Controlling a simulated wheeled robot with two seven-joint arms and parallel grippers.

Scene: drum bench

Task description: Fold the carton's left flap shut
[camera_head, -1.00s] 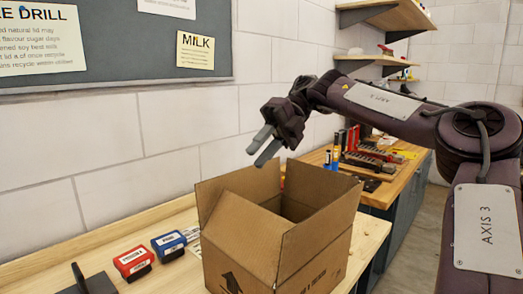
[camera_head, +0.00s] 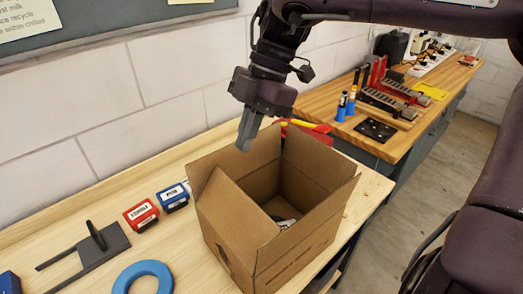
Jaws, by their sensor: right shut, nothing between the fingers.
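The brown carton (camera_head: 300,255) stands open-topped on the light wooden bench. Its flaps stand up around the opening. The left flap (camera_head: 236,215), on the side towards the lower left, is raised and leans slightly inward. The back flap (camera_head: 235,160) stands up behind it. My right gripper (camera_head: 245,143) is shut and empty, pointing down. Its fingertips appear just above or behind the back flap's top edge; I cannot tell whether they touch it. My left gripper is not in view.
A small pale and dark item (camera_head: 284,221) lies inside the carton. Left of the carton are a red block (camera_head: 141,215), a blue block (camera_head: 173,197), a blue ring (camera_head: 143,277) and a dark plate with a post (camera_head: 90,255). A tool bench (camera_head: 375,140) stands at the back right.

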